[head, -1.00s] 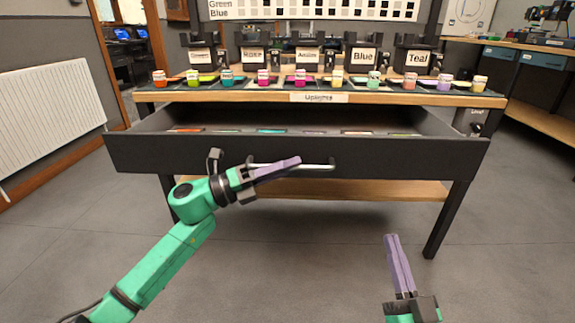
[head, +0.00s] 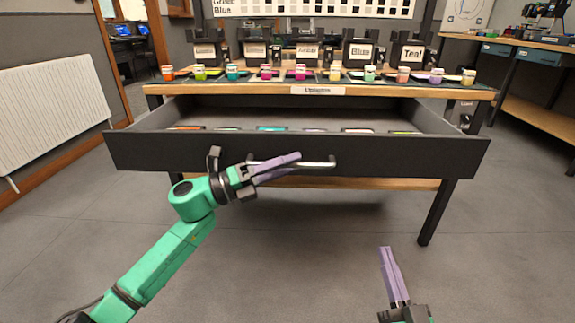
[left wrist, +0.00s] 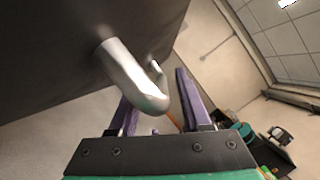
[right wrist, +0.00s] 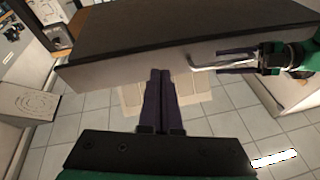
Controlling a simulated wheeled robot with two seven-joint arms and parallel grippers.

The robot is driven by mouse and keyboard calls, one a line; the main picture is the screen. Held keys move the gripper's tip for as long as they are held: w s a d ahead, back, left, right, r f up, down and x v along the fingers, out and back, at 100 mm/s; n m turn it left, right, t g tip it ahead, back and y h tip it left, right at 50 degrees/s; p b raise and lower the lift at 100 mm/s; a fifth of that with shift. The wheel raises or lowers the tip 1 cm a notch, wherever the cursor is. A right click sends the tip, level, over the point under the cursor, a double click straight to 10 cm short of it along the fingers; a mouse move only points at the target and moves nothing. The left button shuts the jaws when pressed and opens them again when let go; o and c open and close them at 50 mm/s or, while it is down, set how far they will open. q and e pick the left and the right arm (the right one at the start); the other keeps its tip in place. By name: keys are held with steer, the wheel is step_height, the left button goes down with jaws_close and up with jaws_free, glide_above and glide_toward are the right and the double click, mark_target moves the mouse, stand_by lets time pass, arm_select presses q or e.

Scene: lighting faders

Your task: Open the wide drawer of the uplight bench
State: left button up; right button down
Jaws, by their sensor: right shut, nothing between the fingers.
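The uplight bench (head: 400,92) stands ahead with its label (head: 318,90) on the top's front edge. Its wide dark drawer (head: 400,155) is pulled well out, and its inside shows from above. It has a silver bar handle (head: 322,164) on its front, which also shows in the left wrist view (left wrist: 132,75). My left gripper (head: 297,163) is at the handle. Its fingers stand apart on either side of the bar, with a gap visible at one finger. My right gripper (head: 385,250) is shut and empty, low in front of the drawer and apart from it.
A white radiator (head: 45,105) is on the left wall. Another bench (head: 535,113) stands at the right. The floor in front of the drawer is clear.

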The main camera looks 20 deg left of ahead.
steer(key=shift+r, duration=0.25)
arm_select(q)
steer(key=shift+s+a, duration=0.15)
steer(key=shift+a, duration=0.05)
steer(key=p+v, duration=0.2)
steer(key=v, duration=1.2)
arm_select(e)
steer(key=s+f+g, duration=0.3)
steer(key=s+f, duration=0.1)
steer(key=f, duration=0.5)
steer(key=s+a+f+m+g+h, duration=0.1)
steer(key=s+f+g, duration=0.2)
steer(key=f, duration=0.7)
steer(key=shift+s+a+g, duration=0.25)
steer(key=shift+s+g, duration=0.05)
steer(key=shift+s, duration=0.2)
